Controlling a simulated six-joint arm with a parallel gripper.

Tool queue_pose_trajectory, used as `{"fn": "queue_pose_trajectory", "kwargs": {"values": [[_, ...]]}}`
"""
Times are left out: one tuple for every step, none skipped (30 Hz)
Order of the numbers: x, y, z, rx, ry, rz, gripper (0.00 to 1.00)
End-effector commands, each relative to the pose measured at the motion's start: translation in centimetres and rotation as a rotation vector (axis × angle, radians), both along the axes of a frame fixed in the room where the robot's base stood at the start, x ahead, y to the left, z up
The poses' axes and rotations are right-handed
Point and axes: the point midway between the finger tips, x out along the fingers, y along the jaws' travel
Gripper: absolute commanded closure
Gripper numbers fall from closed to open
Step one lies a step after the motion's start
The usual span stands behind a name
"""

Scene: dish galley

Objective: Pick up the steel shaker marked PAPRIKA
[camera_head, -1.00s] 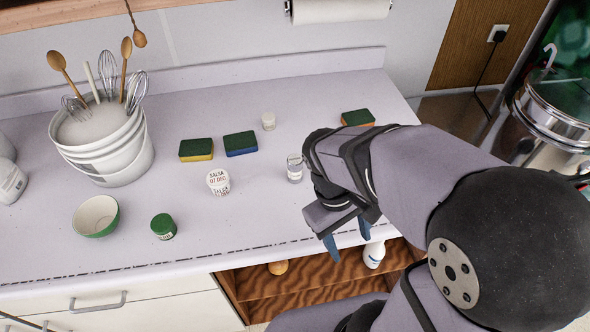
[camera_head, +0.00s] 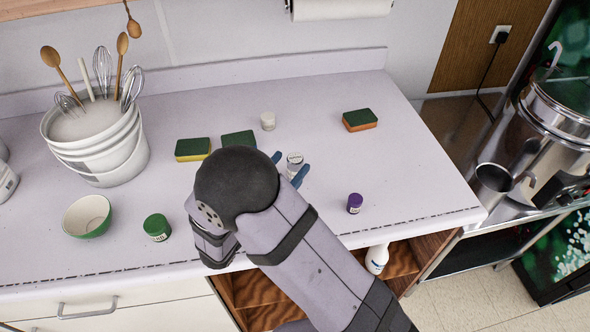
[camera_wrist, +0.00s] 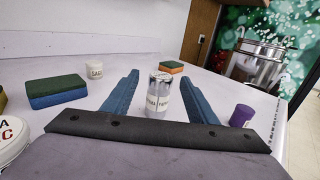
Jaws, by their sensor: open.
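The steel shaker (camera_head: 294,160) stands upright on the counter with a grey lid and a pale label. In the wrist view the shaker (camera_wrist: 158,94) stands between the two blue fingers of my gripper (camera_wrist: 158,92). Its label print is too small to read surely. In the head view my gripper (camera_head: 288,168) is open, with one finger on each side of the shaker. I cannot tell whether either finger touches it.
A purple-lidded jar (camera_head: 355,203) stands right of my arm. A white salt pot (camera_head: 267,121) and an orange-green sponge (camera_head: 360,120) are behind. A green-lidded jar (camera_head: 157,227), green bowl (camera_head: 87,216) and utensil bucket (camera_head: 100,150) stand left. The counter's right side is mostly clear.

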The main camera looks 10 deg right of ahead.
Motion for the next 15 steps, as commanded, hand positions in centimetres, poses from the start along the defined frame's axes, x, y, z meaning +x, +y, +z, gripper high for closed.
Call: {"fn": "queue_pose_trajectory", "kwargs": {"values": [[0.0, 0.0, -0.8, -0.001, 0.002, -0.001, 0.47], [0.0, 0.0, -1.1, 0.000, 0.001, -0.002, 0.47], [0.0, -0.1, -1.5, 0.001, 0.001, -0.002, 0.47], [0.0, -0.1, -1.7, 0.001, 0.000, -0.003, 0.47], [0.0, -0.1, -1.9, 0.003, 0.000, -0.003, 0.47], [0.0, -0.1, -2.0, 0.004, -0.001, -0.003, 0.47], [0.0, -0.1, -2.1, 0.004, -0.001, -0.003, 0.47], [0.0, -0.1, -2.2, 0.004, -0.001, -0.004, 0.47], [0.0, -0.1, -2.2, 0.004, -0.001, -0.004, 0.47], [0.0, -0.1, -2.2, 0.005, -0.002, -0.004, 0.47], [0.0, -0.2, -2.2, 0.005, -0.002, -0.005, 0.47], [0.1, -0.3, -2.2, 0.005, -0.002, -0.006, 0.47], [0.2, -0.4, -2.2, 0.005, -0.001, -0.007, 0.47], [0.4, -0.6, -2.2, 0.005, -0.001, -0.007, 0.47], [0.6, -0.8, -2.1, 0.005, -0.001, -0.007, 0.47]]}}
